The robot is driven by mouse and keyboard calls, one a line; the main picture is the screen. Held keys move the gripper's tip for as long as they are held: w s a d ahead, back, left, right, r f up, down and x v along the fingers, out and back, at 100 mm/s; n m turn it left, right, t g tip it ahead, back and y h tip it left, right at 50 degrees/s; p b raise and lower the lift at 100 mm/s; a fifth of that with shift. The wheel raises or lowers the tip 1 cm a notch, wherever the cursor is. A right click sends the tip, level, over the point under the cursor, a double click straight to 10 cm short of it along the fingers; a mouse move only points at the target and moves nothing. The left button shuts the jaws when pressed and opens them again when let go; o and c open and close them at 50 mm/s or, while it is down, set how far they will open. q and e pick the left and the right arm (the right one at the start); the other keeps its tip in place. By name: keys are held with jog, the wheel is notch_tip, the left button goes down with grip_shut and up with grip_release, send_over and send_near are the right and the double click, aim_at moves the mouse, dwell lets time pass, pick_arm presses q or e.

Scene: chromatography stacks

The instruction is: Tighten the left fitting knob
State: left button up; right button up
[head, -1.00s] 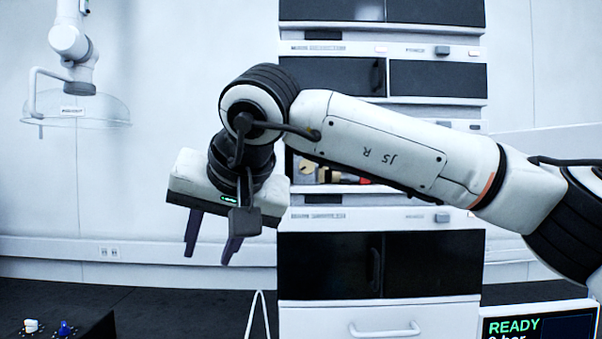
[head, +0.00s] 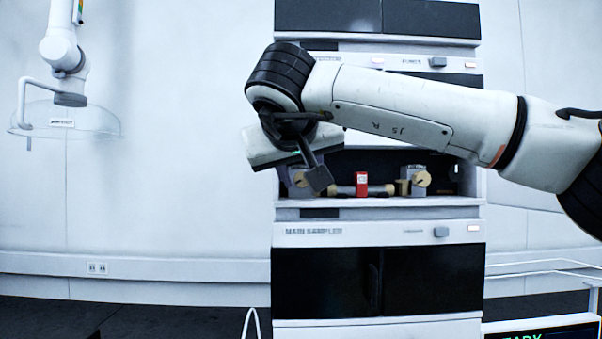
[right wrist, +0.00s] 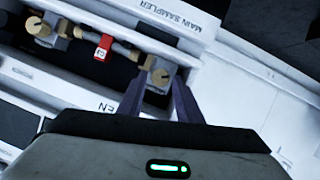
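The left fitting knob (head: 301,181) is a tan round knob on a grey block at the left of the open bay. In the head view my right wrist partly covers it. In the right wrist view, turned about, this knob (right wrist: 160,77) shows just beyond the fingertips. My right gripper (right wrist: 157,92) is open, its two dark fingers apart, with the knob lying between their lines. I cannot tell if they touch it. The right fitting knob (head: 422,179) sits at the bay's other end. My left gripper is not in view.
The white main sampler panel (head: 400,232) is below the bay, with dark doors (head: 320,283) under it. Another white module (head: 400,62) is above. The left side is open.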

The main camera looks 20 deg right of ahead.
jog(key=shift+w+d+f, duration=0.2)
jog(key=shift+w, duration=0.3)
jog(key=c, duration=0.8)
jog(key=shift+o, duration=0.2)
